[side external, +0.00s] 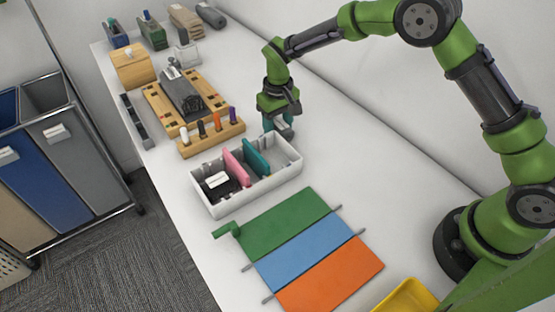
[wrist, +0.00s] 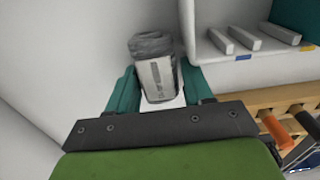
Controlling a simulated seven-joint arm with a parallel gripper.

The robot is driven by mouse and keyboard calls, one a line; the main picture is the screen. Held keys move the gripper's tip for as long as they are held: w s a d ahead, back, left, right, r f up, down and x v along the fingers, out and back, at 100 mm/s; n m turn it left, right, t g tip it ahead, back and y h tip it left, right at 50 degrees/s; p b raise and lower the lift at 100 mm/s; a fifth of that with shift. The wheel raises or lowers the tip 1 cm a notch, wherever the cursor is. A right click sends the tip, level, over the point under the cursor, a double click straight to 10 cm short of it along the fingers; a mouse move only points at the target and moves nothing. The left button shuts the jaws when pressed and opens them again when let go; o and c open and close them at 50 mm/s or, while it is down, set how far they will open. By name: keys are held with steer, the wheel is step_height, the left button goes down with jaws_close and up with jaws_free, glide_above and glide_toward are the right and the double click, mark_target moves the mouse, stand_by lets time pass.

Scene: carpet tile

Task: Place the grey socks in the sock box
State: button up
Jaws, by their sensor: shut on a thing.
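My gripper (side external: 283,124) is just behind the white divided box, low over the table and beside the marker rack. In the wrist view its teal fingers (wrist: 160,95) are shut on the grey socks (wrist: 153,68), a rolled bundle with a pale printed band. In the side view the fingers mostly hide the socks. I cannot tell for sure that this is the sock box.
The wooden rack (side external: 212,142) with several markers stands left of my gripper. A wooden board (side external: 211,100) with a dark folded item lies beyond. The green, blue and orange folding board (side external: 305,250) lies in front. The wall runs close behind my gripper.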

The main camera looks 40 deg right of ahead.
mark_target(269, 156)
steer(key=r, duration=0.7)
steer(key=a+r, duration=0.1)
steer(key=r, duration=0.2)
steer(key=shift+s+r, duration=0.2)
steer(key=s+a+n, duration=0.7)
steer(key=s+n, duration=0.1)
steer(key=n, duration=1)
step_height(269, 156, down, 10)
steer(key=shift+w+a+r, duration=0.1)
steer(key=shift+w+r, duration=0.05)
steer(key=o, duration=0.8)
steer(key=shift+o, duration=0.2)
